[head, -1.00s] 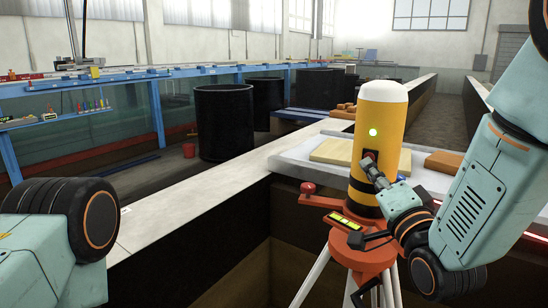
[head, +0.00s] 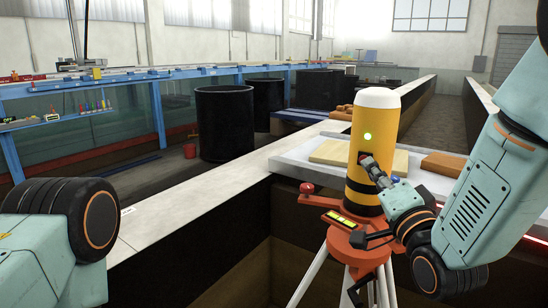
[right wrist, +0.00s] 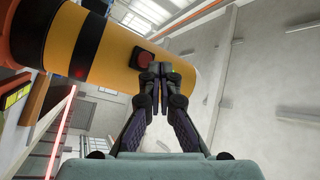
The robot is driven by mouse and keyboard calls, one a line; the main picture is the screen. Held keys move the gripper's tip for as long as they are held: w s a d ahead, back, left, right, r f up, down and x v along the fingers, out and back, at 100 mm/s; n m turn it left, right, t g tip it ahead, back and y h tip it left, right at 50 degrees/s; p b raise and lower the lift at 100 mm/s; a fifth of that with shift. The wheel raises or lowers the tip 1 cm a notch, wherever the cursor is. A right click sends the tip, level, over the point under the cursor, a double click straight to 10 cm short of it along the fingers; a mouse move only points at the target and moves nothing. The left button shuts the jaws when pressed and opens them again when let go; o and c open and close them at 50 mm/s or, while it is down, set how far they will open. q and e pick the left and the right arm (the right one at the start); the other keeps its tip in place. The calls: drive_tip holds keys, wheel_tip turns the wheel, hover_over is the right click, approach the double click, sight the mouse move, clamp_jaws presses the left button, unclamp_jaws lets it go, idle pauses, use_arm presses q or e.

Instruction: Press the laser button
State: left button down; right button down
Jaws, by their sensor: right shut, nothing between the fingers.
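The laser is a yellow cylinder (head: 383,122) with a white cap and black bands, standing on an orange tripod (head: 358,250). A small green light (head: 367,136) glows on its side. Below the light is the red button (right wrist: 143,58) on a dark square mount, clear in the right wrist view. My right gripper (head: 371,167) is shut and empty. Its fingertips (right wrist: 154,74) are at the button's lower right edge in the right wrist view; I cannot tell whether they touch it. In the head view they partly hide the button. My left gripper is out of view.
A pale tray (head: 290,158) with a wooden board (head: 345,152) and an orange-brown block (head: 443,165) lies behind the laser. A yellow-and-black level (head: 343,219) is on the tripod. Black drums (head: 225,125) stand further back left. A long flume wall runs beneath the tray.

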drive_tip(key=s+d+f+n+g+h+b, duration=0.1)
drive_tip(key=s+f+n+g+b, duration=0.3)
drive_tip(key=f, duration=0.9)
drive_tip(key=s+d+f+n+g+h+b, duration=0.1)
drive_tip(key=s+f+g, duration=0.4)
drive_tip(key=f, duration=0.7)
drive_tip(key=s+d+f+n+g+h+b, duration=0.1)
drive_tip(key=s+f+n+g+b, duration=0.3)
drive_tip(key=f, duration=0.9)
drive_tip(key=s+d+f+g+b, duration=0.1)
drive_tip(key=s+f+g+b, duration=0.6)
drive_tip(key=s+f, duration=1.9)
drive_tip(key=s+b, duration=0.2)
drive_tip(key=b, duration=0.2)
drive_tip(key=shift+f+h, duration=0.15)
drive_tip(key=shift+h, duration=0.15)
drive_tip(key=shift+w, duration=0.2)
